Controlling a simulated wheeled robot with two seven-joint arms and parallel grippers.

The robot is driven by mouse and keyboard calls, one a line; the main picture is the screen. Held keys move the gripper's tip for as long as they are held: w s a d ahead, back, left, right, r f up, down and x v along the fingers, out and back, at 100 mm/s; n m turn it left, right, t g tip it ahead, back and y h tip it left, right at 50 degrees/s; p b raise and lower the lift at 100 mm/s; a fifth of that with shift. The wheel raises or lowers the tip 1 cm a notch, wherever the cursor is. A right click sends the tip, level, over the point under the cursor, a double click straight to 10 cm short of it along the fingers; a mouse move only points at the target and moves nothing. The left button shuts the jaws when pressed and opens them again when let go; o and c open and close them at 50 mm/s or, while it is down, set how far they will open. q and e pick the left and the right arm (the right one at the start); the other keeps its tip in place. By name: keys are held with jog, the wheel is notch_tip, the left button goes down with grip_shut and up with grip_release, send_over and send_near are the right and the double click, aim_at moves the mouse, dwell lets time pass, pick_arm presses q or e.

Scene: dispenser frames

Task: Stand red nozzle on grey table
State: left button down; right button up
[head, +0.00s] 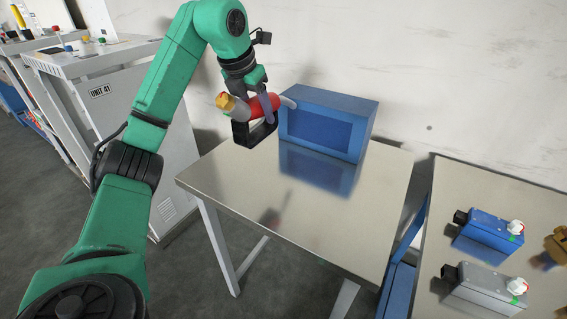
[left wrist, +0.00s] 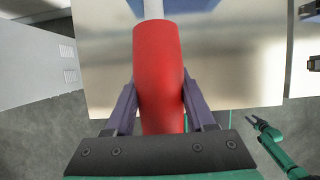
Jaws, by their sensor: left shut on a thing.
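The red nozzle (head: 262,106) is held in the air above the grey table (head: 290,225), lying roughly sideways. One end is a pale grey tip and the other a grey part with a yellow cap. My left gripper (head: 256,122) is shut on its red body. In the left wrist view the red nozzle (left wrist: 157,65) sits between the two fingers (left wrist: 158,105), its pale tip pointing up out of the picture. A green arm with a dark end (left wrist: 258,122), likely my right one, shows small at lower right; its jaws are too small to read.
A blue box (head: 325,122) stands at the back of the grey table, close behind the nozzle. The table's front and middle are clear. A second table at right holds a blue device (head: 488,229) and a grey device (head: 485,288). A grey cabinet (head: 120,110) stands at left.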

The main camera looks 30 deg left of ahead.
aim_at(257, 132)
pick_arm(q)
jog(key=f, duration=0.4)
jog(key=s+f+b, duration=0.1)
jog(key=f, duration=0.1)
jog(key=shift+a, duration=0.1)
jog(key=f, duration=0.9)
jog(key=shift+w+f+b, duration=0.3)
jog(key=shift+f, duration=0.05)
jog(key=shift+w+f, duration=0.15)
jog(key=shift+f, duration=0.05)
pick_arm(e)
jog(key=shift+s+d+f, duration=0.1)
jog(key=shift+s+f, duration=0.2)
jog(key=shift+f, duration=0.25)
jog(key=shift+s+d+f, duration=0.1)
jog(key=shift+s+f, duration=0.2)
jog(key=shift+f, duration=0.25)
pick_arm(q)
jog(key=shift+c, duration=1.2)
grip_release()
pick_arm(e)
jog(key=shift+s+a, duration=0.15)
pick_arm(q)
jog(key=shift+r, duration=0.25)
jog(key=v, duration=1.1)
jog(key=shift+s+r, duration=0.25)
jog(key=shift+s, duration=0.1)
pick_arm(e)
jog(key=shift+r, duration=0.1)
